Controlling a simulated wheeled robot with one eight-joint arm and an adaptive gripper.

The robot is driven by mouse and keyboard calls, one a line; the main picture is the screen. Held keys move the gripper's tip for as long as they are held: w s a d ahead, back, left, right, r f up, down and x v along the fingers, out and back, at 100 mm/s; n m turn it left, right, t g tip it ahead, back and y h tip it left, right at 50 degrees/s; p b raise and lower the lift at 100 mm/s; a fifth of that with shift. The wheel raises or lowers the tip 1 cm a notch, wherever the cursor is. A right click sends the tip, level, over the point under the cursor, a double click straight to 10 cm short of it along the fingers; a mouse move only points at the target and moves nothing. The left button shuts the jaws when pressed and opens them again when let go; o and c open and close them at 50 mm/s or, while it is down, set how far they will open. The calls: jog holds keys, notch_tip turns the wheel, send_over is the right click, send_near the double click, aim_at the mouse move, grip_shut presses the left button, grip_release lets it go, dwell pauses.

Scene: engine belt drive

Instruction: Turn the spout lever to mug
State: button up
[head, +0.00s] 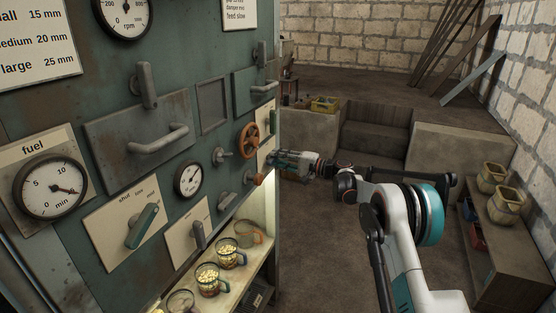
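My gripper (279,162) is at the far right end of the green machine panel, beside an orange knob and below an orange handwheel. Its fingertips are too small and partly hidden to tell open from shut, or whether they touch anything. Several levers sit on the panel: a green one (142,226) on a large cream plate and a grey one (199,236) on a smaller plate. Glass mugs stand on the lit shelf below; two hold pale pellets (208,279) (228,253), and another (247,233) looks empty.
The orange handwheel (249,138) and orange knob (258,179) stick out close to my gripper. A bench with pots (493,177) stands at the right. The floor between is open, with stone steps behind.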

dwell(0.3)
jog(key=v, duration=1.2)
jog(key=shift+r, duration=0.1)
dwell(1.1)
